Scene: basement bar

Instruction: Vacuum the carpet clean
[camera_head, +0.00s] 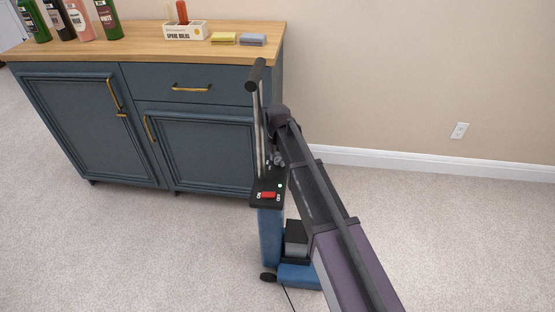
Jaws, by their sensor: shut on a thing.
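An upright vacuum cleaner (270,235) stands on the carpet in front of the cabinet, with a blue body, a metal handle pole and a black top grip (256,75). Its black control panel carries a red switch (267,195) between ON and OFF labels, and a small green light shows beside it. My gripper (274,158) is at the handle pole above the panel and is shut on it; my arm partly hides the contact. The pale beige carpet (130,240) shows no clear dirt. The lower right of the vacuum is partly behind my arm.
A dark blue cabinet (190,140) with a wooden top stands close behind the vacuum. On it are several bottles (108,20), a white box (185,31) and two sponges (238,39). A wall outlet (459,131) is at right. Carpet is free left and right.

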